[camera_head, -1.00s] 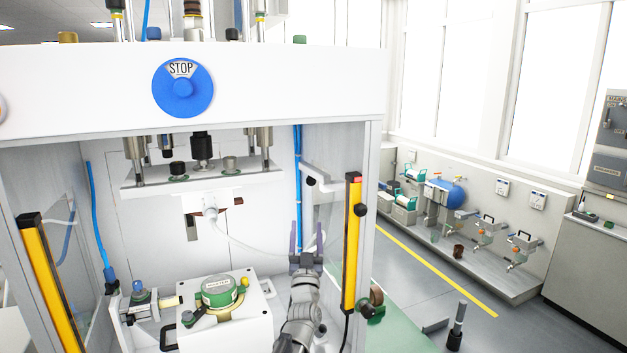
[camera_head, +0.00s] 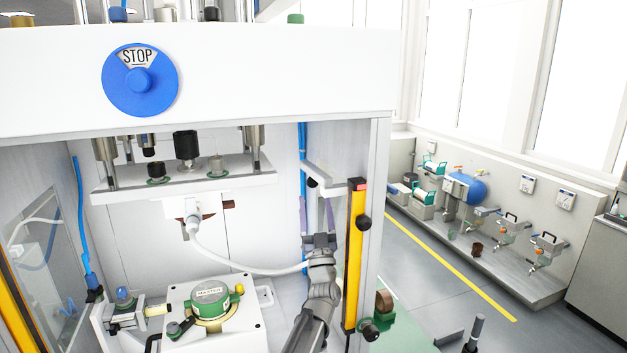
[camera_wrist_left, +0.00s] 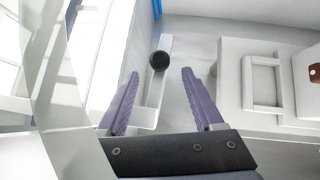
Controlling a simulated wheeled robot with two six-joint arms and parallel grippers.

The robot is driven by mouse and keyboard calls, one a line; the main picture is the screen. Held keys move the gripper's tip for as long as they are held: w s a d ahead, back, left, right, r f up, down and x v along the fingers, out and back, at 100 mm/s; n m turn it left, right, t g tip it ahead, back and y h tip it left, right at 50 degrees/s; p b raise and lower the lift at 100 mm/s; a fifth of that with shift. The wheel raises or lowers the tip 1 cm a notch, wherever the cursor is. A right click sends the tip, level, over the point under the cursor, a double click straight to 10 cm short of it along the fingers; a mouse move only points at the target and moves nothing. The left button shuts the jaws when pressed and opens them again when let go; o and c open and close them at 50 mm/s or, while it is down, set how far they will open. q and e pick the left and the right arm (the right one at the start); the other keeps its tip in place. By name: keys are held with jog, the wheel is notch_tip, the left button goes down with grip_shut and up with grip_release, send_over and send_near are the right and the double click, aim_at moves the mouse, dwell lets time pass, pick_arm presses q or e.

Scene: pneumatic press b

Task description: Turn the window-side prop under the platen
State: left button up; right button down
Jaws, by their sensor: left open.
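The window-side prop (camera_head: 336,184) is a white bar with a black knob, at the right inner wall of the press, below and to the right of the platen (camera_head: 185,182). The bar and its black knob (camera_wrist_left: 159,61) also show in the left wrist view, ahead of the fingers. My left gripper (camera_head: 316,202) points up just below the prop. Its purple fingers are open and empty in the left wrist view (camera_wrist_left: 160,80), with the knob beyond and between their tips, apart from them. My right gripper is not in view.
A yellow-and-black light-curtain post (camera_head: 354,255) stands right of my left arm. A white block with a green-topped part (camera_head: 210,296) sits below the platen. A white hose (camera_head: 235,262) hangs behind. A blue tube (camera_head: 303,150) runs down the back corner.

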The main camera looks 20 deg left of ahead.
aim_at(313, 187)
pick_arm(q)
jog(key=p+x, duration=0.4)
jog(key=x, duration=0.2)
jog(key=shift+w+r, duration=0.1)
jog(key=shift+r, duration=0.1)
jog(key=shift+w+a+r, duration=0.1)
jog(key=shift+w, duration=0.15)
grip_shut()
dwell(1.0)
